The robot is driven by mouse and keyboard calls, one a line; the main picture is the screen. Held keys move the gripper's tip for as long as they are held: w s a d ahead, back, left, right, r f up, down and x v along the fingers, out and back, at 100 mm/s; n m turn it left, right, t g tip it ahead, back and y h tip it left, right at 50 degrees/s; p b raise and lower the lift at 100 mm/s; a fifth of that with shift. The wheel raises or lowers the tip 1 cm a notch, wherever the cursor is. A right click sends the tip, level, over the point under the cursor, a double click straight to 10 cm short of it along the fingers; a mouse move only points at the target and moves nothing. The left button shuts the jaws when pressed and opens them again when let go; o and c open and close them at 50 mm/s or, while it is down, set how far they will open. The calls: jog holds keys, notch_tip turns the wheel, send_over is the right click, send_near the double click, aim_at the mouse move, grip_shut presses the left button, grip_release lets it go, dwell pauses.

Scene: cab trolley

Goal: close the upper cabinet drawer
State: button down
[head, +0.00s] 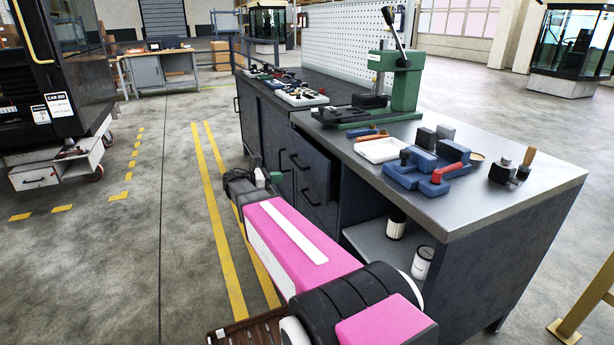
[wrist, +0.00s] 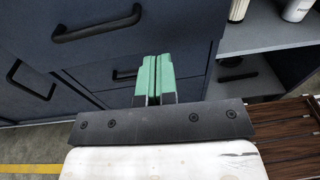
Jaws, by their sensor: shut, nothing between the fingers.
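The upper cabinet drawer (head: 311,171) is a dark blue-grey front with a black bar handle in the workbench's long side. In the head view it seems to stand out from the cabinet face, but how far is hard to tell. The wrist view shows a wide drawer front (wrist: 180,25) and its black handle (wrist: 97,25) at upper left. My gripper (head: 275,178) is low beside the drawers. Its green fingers (wrist: 155,62) are together and empty, pointing at the cabinet front below that handle. Whether they touch it is unclear.
The workbench top (head: 470,200) carries a green press (head: 405,82), a white tray (head: 382,150) and blue fixtures. An open shelf (head: 375,245) with canisters lies right of the drawers. Floor with yellow lines (head: 222,200) is clear to the left.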

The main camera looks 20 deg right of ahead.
aim_at(312, 173)
jog(key=shift+t+h, duration=0.4)
jog(key=shift+h, duration=0.2)
jog(key=d, duration=0.4)
jog(key=d+f, duration=0.1)
jog(key=d, duration=0.7)
jog(key=shift+s+d+f, duration=0.1)
jog(key=shift+d+f, duration=0.05)
jog(key=shift+d, duration=0.15)
jog(key=shift+d, duration=3.2)
